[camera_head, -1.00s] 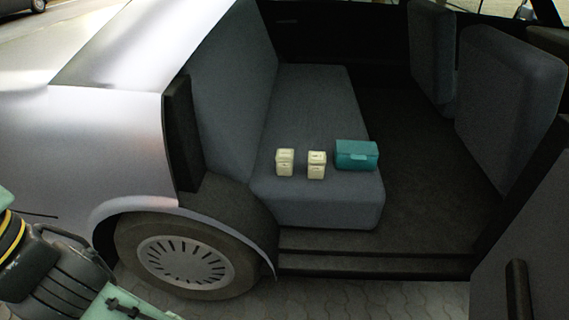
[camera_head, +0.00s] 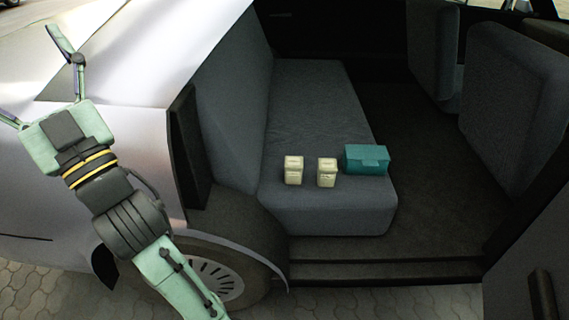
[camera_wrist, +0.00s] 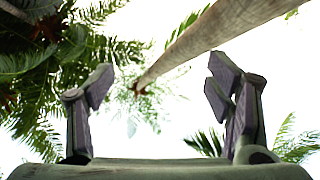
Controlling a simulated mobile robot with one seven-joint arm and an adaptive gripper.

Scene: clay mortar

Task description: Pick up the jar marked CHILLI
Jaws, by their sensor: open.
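Two small cream jars stand upright side by side on the front part of the grey car seat (camera_head: 335,110): a left jar (camera_head: 293,170) and a right jar (camera_head: 327,172). Their markings are too small to read, so I cannot tell which one says CHILLI. My gripper (camera_head: 38,80) is at the upper left, in front of the car's silver rear body, well to the left of the jars. It is open and empty, with its fingers spread. In the wrist view my gripper (camera_wrist: 160,88) points up at sky and palm trees, with nothing between the fingers.
A teal box (camera_head: 366,159) stands just right of the right jar. The seat's backrest (camera_head: 225,110) rises on the left, and the door pillar edge and rear wheel (camera_head: 215,275) are below it. Front seats (camera_head: 515,105) are at the right. The seat behind the jars is clear.

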